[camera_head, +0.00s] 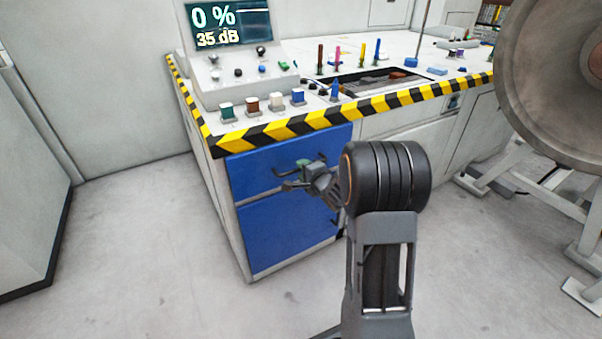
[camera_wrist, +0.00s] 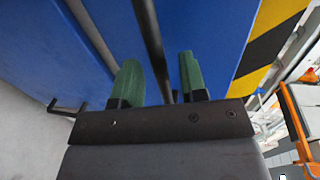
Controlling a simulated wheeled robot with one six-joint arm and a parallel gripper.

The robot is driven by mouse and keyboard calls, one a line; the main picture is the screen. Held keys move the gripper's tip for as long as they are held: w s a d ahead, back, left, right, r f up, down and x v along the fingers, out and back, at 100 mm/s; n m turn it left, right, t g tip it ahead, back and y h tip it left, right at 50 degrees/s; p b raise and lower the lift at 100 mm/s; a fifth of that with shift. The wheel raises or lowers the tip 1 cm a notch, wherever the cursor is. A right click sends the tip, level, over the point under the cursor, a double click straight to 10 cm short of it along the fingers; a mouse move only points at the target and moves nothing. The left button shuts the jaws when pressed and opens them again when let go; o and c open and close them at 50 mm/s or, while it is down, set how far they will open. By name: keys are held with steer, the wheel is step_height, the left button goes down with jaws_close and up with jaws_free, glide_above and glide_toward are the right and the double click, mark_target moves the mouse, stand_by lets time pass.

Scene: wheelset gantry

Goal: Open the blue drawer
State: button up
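The blue drawer (camera_head: 255,168) is the upper of two blue fronts at the left end of the workbench, and it looks closed. Its dark bar handle (camera_head: 318,158) is partly hidden by my gripper in the head view. My gripper (camera_head: 296,175) is at the handle, in front of the drawer face. In the wrist view the blue drawer front (camera_wrist: 205,30) fills much of the picture. The handle (camera_wrist: 148,35) runs between the two green fingers of my gripper (camera_wrist: 160,80). The fingers are apart, with gaps showing on both sides of the bar.
A lower blue front (camera_head: 285,235) sits below, with its own handle (camera_wrist: 68,108). The workbench edge (camera_head: 290,127) has yellow and black stripes above the drawer. A large wheel (camera_head: 545,80) stands at right. The floor (camera_head: 180,270) at left is clear.

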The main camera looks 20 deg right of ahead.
steer(key=shift+x, duration=0.8)
steer(key=shift+c, duration=0.4)
jaws_close()
